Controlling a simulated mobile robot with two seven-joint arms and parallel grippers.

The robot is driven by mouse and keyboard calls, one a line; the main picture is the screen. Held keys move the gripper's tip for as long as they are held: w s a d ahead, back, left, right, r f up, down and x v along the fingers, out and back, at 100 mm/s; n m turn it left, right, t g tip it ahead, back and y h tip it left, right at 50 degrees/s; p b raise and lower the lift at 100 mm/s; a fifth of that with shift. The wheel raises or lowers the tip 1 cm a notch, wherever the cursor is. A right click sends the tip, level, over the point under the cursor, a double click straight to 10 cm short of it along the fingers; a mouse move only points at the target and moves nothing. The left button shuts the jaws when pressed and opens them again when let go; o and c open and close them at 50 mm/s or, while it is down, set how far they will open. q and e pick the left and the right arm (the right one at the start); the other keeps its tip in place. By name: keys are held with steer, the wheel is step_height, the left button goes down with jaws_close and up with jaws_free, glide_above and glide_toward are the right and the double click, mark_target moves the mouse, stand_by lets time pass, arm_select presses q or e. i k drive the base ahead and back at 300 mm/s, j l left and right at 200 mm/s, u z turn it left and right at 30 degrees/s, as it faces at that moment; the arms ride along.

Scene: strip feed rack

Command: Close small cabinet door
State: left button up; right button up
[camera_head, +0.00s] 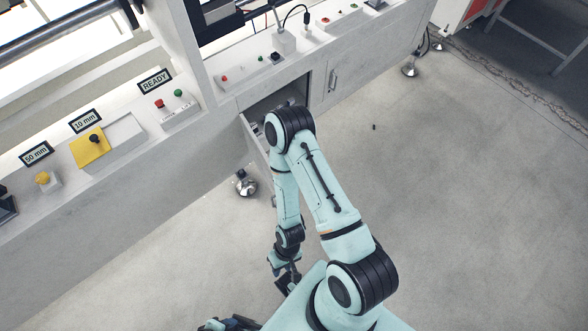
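The small cabinet door (254,138) stands open, swung out from the left side of a dark cabinet opening (262,107) in the machine's front. My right arm covers much of the door and part of the opening. My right gripper (287,279) hangs below the door in the picture, apart from the machine front. Its fingers are small and dark, so I cannot tell whether they are open. My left gripper (232,324) shows only in part at the bottom edge, far from the door, and its finger state is unclear.
A closed cabinet door with a handle (332,80) is right of the opening. A levelling foot (245,184) stands left below the open door. Buttons and a yellow block (90,147) sit on the machine's ledge.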

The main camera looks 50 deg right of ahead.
mark_target(256, 149)
steer(key=z, duration=1.35)
steer(key=i+j+z, duration=0.1)
steer(key=j, duration=0.35)
steer(key=i+j+z, duration=0.1)
steer(key=j, duration=0.35)
steer(key=i+j+z, duration=0.15)
steer(key=j, duration=0.3)
